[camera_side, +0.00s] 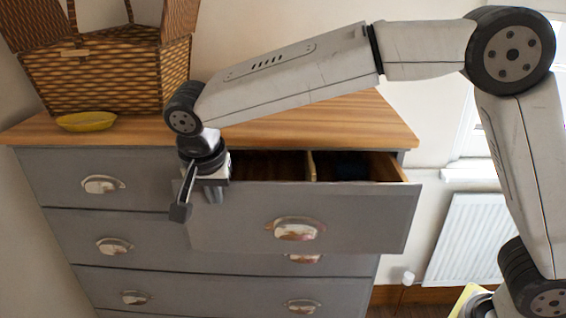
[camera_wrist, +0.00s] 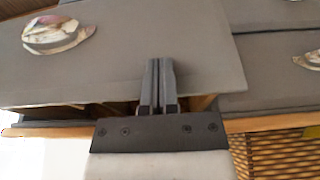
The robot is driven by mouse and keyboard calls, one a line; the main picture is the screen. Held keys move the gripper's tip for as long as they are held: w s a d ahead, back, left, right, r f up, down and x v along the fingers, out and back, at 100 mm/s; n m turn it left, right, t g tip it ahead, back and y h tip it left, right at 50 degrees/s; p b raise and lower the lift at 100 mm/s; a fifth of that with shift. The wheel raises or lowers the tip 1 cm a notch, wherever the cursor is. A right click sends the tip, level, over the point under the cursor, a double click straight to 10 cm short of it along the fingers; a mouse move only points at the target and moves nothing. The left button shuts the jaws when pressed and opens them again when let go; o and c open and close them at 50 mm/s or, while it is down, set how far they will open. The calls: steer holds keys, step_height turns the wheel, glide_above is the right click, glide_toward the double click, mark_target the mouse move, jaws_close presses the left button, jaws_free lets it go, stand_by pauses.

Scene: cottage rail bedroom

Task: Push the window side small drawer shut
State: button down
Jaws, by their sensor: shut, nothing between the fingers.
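The window side small drawer (camera_side: 360,222) is the right one in the top row of the grey dresser. It stands pulled out, its front well forward of the neighbouring drawer, with the dark inside and a wooden divider showing above. Its cup handle (camera_side: 297,228) is metal. My gripper (camera_side: 215,196) is shut and empty, pointing down at the left end of this drawer's front. In the wrist view the shut fingers (camera_wrist: 160,64) overlap the grey drawer front (camera_wrist: 100,60), which appears upside down. I cannot tell whether they touch it.
The left small drawer (camera_side: 140,180) is shut, as are the wider drawers below. A wicker basket (camera_side: 110,75) and a yellow dish (camera_side: 87,121) stand on the wooden dresser top (camera_side: 370,120). A white radiator (camera_side: 470,240) is at the right under the window.

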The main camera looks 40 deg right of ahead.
steer(key=shift+w+d, duration=1.15)
steer(key=shift+w+d, duration=1.4)
steer(key=shift+w, duration=0.05)
steer(key=shift+d, duration=0.1)
steer(key=shift+w+d, duration=1.35)
steer(key=shift+w, duration=0.05)
